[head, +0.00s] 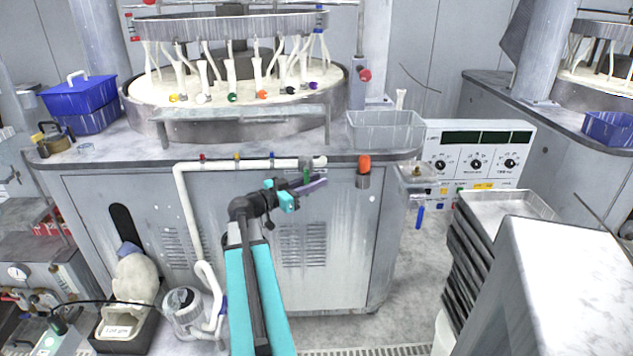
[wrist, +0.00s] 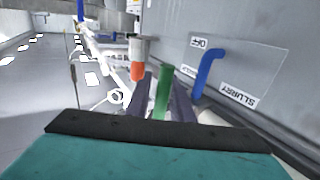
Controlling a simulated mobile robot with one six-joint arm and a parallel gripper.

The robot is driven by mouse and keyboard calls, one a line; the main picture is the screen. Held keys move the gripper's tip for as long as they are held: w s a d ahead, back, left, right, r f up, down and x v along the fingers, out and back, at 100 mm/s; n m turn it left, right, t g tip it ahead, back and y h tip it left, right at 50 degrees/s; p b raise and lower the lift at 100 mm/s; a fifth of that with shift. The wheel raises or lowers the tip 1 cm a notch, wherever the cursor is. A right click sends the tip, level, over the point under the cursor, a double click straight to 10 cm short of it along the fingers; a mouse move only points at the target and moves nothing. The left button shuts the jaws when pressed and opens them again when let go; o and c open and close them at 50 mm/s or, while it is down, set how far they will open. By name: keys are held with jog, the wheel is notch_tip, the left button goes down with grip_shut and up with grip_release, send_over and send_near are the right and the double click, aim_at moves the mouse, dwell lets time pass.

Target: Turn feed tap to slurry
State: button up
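A blue bent lever (wrist: 207,68) stands on a pale plate (wrist: 240,72) lettered OFF and SLURRY in the wrist view. The lettering is upside down there, and a third label is partly covered by the lever. A green handle (wrist: 163,88) stands between the two dark fingers of my gripper (wrist: 160,100). The fingers are apart, one on each side of it; I cannot tell whether both press on it. In the head view my gripper (head: 308,186) is in front of the cabinet, just under the right end of the white pipe, with the green handle (head: 306,174) at its fingers.
The white pipe (head: 225,165) runs along the cabinet's top edge. An orange-topped holder (head: 364,164) is right of my gripper and shows in the wrist view (wrist: 138,70). A control box (head: 475,160) and stacked trays (head: 470,250) stand further right. The floor before the cabinet (head: 400,290) is clear.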

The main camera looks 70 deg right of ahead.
jog(key=shift+s+d, duration=0.35)
jog(key=shift+d, duration=0.15)
grip_shut()
jog(key=shift+a, duration=0.15)
